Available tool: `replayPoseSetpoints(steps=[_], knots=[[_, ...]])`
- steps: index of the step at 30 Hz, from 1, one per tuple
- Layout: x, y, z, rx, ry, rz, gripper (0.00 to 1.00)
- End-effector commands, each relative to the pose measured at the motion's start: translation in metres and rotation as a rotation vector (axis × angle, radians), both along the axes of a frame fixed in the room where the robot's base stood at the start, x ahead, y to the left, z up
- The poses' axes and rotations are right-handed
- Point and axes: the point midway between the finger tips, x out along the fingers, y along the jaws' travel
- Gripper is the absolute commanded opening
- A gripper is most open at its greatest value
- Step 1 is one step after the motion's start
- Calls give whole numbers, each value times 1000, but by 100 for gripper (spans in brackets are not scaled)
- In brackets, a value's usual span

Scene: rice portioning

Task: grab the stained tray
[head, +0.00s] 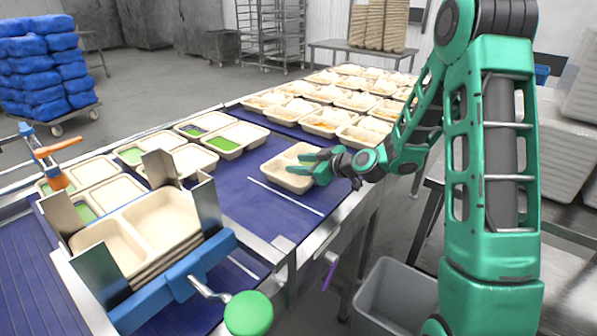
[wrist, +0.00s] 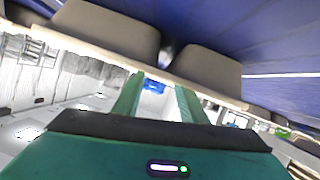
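A beige two-compartment tray (head: 284,178) is at the right edge of the blue belt, apart from the others. I cannot make out a stain on it. My gripper (head: 316,163) is at the tray's right side, its green fingers apart and overlapping the tray edge in the head view. In the wrist view my gripper's fingers (wrist: 160,85) are also spread, with background showing between them. The tray's rim and the rounded outsides of its compartments (wrist: 208,70) are just beyond the fingertips. I cannot tell whether the fingers touch it.
Rice-filled trays (head: 330,121) crowd the belt's far end. Trays with green portions (head: 235,139) stand left on the belt (head: 240,195). A tray stack (head: 165,215) sits in a metal-guided holder in front. A grey bin (head: 395,295) stands below my arm. The belt around the single tray is clear.

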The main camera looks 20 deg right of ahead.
Motion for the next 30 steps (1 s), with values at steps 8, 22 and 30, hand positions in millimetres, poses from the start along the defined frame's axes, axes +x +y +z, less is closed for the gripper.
replayPoseSetpoints(steps=[8, 22, 30], knots=[[21, 13, -10, 1, 1, 1, 38], [21, 13, -10, 1, 1, 1, 0], [21, 13, -10, 1, 1, 1, 0]])
